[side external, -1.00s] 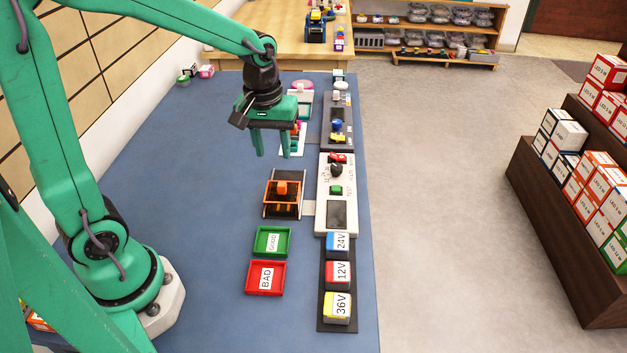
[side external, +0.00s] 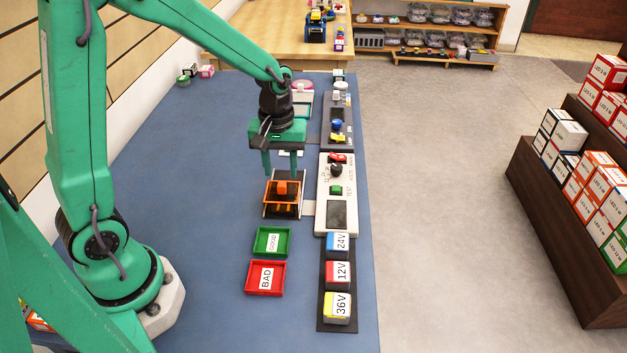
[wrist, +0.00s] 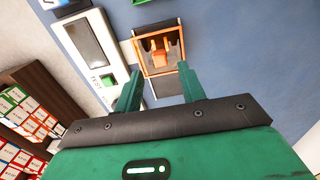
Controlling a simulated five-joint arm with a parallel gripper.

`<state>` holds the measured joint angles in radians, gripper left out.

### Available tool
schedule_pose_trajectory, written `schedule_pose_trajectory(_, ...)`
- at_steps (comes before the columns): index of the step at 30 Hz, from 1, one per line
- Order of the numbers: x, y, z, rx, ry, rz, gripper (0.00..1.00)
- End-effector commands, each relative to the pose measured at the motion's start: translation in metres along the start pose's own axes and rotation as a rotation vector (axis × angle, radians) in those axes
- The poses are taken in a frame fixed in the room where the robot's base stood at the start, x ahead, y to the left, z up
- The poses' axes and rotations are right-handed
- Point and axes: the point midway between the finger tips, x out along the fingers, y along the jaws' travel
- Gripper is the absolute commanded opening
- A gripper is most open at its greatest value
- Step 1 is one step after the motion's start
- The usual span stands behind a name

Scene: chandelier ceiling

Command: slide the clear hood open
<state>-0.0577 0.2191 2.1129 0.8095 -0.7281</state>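The hood fixture (side external: 283,198) is a small dark tray with an orange frame and an orange block-like handle (side external: 283,188) on top. It lies on the blue mat, left of the white tester panel. The clear hood itself is hard to make out. In the wrist view the fixture (wrist: 158,50) shows beyond my fingertips, with the orange handle (wrist: 159,56) near its middle. My gripper (side external: 280,174) points down above the fixture's far end. Its two fingers are apart with nothing between them, and the handle lies just beyond the tips.
The white tester panel (side external: 337,190) with knob, green button and dark screen stands close on the right. Nearer are the green GOOD tray (side external: 256,241), the red BAD tray (side external: 250,279) and several voltage blocks (side external: 338,272).

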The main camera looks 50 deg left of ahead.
Motion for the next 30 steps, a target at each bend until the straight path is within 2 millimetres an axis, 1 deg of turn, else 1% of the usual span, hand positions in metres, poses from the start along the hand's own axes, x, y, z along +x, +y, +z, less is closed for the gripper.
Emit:
schedule_pose_trajectory(3, 0.017, -0.001, 0.001, 0.000, -0.004, -0.003, 0.40)
schedule_pose_trajectory(10, 0.039, 0.000, 0.000, 0.000, -0.002, -0.002, 0.40)
schedule_pose_trajectory(15, 0.045, 0.000, 0.001, 0.000, -0.001, -0.001, 0.40)
schedule_pose_trajectory(23, 0.046, 0.000, 0.000, 0.000, 0.000, 0.000, 0.40)
schedule_pose_trajectory(27, 0.046, 0.000, 0.000, 0.000, 0.000, 0.000, 0.12)
schedule_pose_trajectory(29, 0.046, 0.000, 0.000, 0.000, 0.000, 0.000, 0.01)
schedule_pose_trajectory(30, 0.046, 0.000, 0.000, 0.000, 0.000, 0.000, 0.00)
